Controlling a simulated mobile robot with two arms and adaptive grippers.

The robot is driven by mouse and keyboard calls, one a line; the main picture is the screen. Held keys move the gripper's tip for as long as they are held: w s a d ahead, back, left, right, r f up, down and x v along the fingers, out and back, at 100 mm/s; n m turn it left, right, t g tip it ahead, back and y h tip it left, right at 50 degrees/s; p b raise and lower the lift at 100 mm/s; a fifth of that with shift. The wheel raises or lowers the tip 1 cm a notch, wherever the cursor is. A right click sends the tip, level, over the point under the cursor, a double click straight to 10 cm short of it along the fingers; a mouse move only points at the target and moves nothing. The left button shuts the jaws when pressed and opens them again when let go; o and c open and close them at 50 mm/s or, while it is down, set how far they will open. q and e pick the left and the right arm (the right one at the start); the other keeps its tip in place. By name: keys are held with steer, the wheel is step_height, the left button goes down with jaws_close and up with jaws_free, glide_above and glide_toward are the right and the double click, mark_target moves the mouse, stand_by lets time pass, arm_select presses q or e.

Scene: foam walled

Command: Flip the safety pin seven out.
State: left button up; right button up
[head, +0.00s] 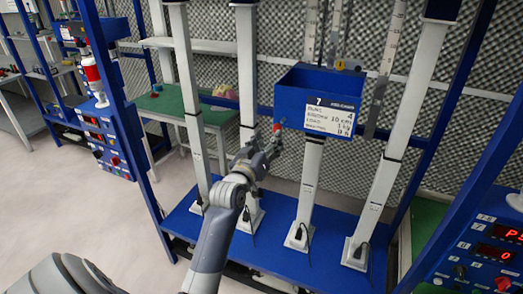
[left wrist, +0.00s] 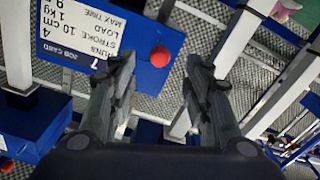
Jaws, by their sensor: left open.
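A blue box with a white job card marked 7 (head: 320,100) sits among the white columns of the blue rack. A red ball-shaped knob (head: 277,127), perhaps the end of safety pin seven, shows by the box's lower left corner. In the left wrist view the red knob (left wrist: 160,57) lies ahead between the two finger lines, in front of the blue box (left wrist: 150,28). My left gripper (head: 266,148) is open and empty, just below the knob in the head view. I cannot tell whether a finger touches it. The pin's shaft is not clearly seen. My right gripper is not in view.
White columns (head: 246,70) stand left of the box and on the blue base plate (head: 275,248). A blue upright (head: 120,110) is further left. A control panel with red displays (head: 490,250) is at the lower right. The floor at left is clear.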

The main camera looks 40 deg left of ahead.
arm_select(q)
steer(key=shift+v, duration=2.25)
